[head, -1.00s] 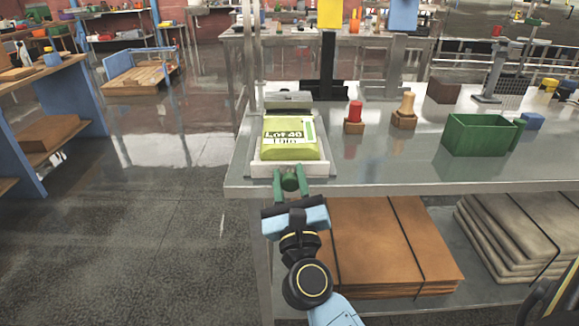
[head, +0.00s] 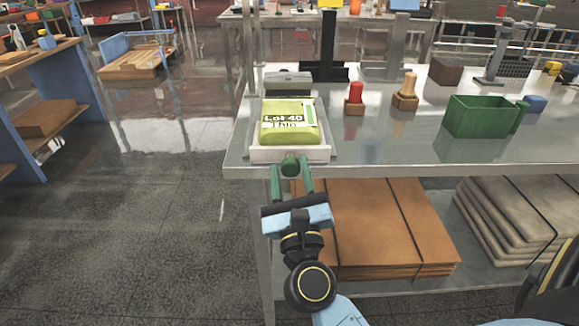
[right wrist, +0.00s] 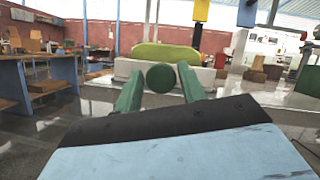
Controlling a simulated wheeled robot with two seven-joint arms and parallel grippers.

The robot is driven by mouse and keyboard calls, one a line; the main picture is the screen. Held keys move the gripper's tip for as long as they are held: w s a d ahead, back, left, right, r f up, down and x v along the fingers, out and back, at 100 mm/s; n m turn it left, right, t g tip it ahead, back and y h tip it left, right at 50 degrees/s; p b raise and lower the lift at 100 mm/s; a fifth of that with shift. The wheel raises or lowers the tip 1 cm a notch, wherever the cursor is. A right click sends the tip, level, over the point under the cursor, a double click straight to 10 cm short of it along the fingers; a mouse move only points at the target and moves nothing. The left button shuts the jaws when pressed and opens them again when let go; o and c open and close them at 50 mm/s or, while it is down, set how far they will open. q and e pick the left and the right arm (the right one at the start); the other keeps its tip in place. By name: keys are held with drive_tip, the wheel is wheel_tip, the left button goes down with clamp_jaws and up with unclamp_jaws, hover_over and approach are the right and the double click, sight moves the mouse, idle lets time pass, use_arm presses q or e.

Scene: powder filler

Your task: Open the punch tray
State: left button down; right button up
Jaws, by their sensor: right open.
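The white tray (head: 290,154) stands at the left end of the steel bench, with a green bag labelled "Lot 40" (head: 289,136) on it. A round green knob (head: 290,165) is at its front, by the bench edge. My right gripper (head: 291,172) is open below and in front of the knob, its green fingers apart. In the right wrist view the knob (right wrist: 162,77) appears between the open fingers (right wrist: 160,84), with gaps on both sides. I cannot tell how far the fingertips reach past it. My left gripper is not in view.
A red-topped stamp (head: 355,98) and a wooden-topped stamp (head: 405,92) stand right of the tray. A green bin (head: 478,116) is further right. Brown stacked sheets (head: 385,228) lie on the shelf below. The floor to the left is clear.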

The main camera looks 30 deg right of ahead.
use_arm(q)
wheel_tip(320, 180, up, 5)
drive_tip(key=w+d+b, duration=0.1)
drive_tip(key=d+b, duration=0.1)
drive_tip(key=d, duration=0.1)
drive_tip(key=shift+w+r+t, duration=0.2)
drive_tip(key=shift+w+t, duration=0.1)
use_arm(e)
drive_tip(key=v, duration=1.1)
drive_tip(key=shift+s, duration=0.1)
